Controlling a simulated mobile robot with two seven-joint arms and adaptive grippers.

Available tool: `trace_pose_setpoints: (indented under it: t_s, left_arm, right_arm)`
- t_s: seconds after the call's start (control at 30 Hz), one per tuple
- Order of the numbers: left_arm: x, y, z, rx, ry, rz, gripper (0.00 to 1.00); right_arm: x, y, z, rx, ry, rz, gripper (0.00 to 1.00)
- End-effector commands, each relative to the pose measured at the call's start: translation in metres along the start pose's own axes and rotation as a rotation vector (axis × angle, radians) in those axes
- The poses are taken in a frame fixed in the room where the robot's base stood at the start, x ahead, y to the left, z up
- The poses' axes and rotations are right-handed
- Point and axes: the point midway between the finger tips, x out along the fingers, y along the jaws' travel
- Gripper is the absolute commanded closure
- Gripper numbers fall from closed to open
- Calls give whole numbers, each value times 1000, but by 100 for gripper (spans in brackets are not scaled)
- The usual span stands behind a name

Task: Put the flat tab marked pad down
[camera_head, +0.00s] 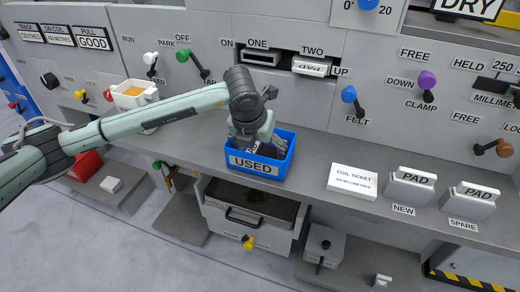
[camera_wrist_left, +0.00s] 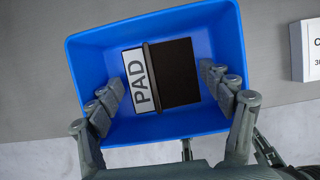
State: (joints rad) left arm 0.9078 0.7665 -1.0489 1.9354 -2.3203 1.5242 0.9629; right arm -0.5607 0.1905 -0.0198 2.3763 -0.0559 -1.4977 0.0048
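A pad with a flat white tab marked PAD (camera_wrist_left: 139,80) and a dark block (camera_wrist_left: 174,72) lies inside the blue bin marked USED (camera_head: 284,166). The bin's blue wall also shows in the left wrist view (camera_wrist_left: 85,68). My left gripper (camera_head: 260,143) points down into the bin from above. In the left wrist view its fingers (camera_wrist_left: 160,82) are spread, one on each side of the pad, with a gap by the tab; contact at the dark side is hard to judge. In the head view the gripper hides most of the pad. My right gripper is not in view.
Pads marked PAD stand on the counter at NEW (camera_head: 408,187) and SPARE (camera_head: 470,201). Another PAD tab (camera_head: 311,66) sits upside down in slot TWO; slot ONE (camera_head: 262,56) is beside it. A coil ticket (camera_head: 352,182) lies right of the bin. Several knobs line the panel behind.

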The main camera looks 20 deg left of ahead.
Motion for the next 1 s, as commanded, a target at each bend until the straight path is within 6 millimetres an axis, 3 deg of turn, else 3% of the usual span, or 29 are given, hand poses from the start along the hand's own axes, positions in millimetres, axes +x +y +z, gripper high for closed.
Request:
trace_pose_setpoints:
  t_s: [0.27,0.33,0.8,1.0]
  left_arm:
    - [-2,0,1,0,0,0,20]
    - [-6,0,2,0,-2,-1,20]
    - [-100,0,2,1,-4,-2,20]
    - [-120,0,2,0,-1,-1,20]
  right_arm:
    - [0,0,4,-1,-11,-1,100]
    - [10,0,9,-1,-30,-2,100]
    - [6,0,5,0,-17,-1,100]
    - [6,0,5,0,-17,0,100]
